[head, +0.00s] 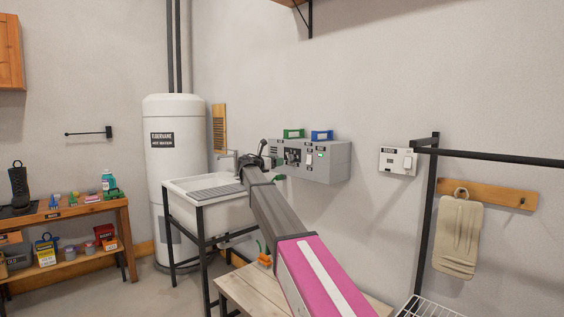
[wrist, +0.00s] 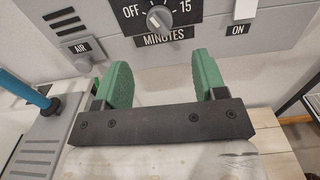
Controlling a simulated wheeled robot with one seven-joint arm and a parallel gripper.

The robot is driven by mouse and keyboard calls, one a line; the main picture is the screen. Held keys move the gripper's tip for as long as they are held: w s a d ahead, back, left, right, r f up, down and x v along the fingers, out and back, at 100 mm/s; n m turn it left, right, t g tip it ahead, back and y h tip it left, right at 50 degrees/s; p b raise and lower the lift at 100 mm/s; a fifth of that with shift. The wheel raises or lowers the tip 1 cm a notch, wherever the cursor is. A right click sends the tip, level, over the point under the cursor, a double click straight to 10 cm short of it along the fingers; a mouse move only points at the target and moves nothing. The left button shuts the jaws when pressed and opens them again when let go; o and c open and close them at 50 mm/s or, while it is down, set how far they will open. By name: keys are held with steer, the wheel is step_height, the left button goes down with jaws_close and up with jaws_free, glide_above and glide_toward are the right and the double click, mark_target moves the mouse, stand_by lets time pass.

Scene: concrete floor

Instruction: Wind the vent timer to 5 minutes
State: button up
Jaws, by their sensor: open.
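The vent timer's round grey knob (wrist: 158,17) sits on a black dial marked OFF, 15 and MINUTES in the wrist view. Its upper part is cut off by the frame, so the exact setting is hard to tell. My gripper (wrist: 162,68) has two green fingers spread wide apart. They are below the knob, one to each side, and nothing is between them. The dial belongs to a grey control box (head: 327,163) on the wall in the head view. My arm reaches up to the box's left side there and mostly hides my gripper.
An AIR switch (wrist: 82,47) and an ON switch (wrist: 245,10) flank the dial. Green (head: 293,133) and blue (head: 322,134) items stand on the box. A white sink (head: 190,187) stands left and a wooden bench (head: 250,290) below. A switch plate (head: 397,161) is farther right.

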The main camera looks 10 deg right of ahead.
mark_target(288, 159)
steer(key=shift+v, duration=0.8)
steer(key=shift+n, duration=0.7)
steer(key=shift+w+d, duration=0.1)
steer(key=shift+d, duration=0.05)
steer(key=x, duration=1)
steer(key=shift+w+d, duration=0.2)
steer(key=shift+w, duration=0.05)
steer(key=c, duration=0.9)
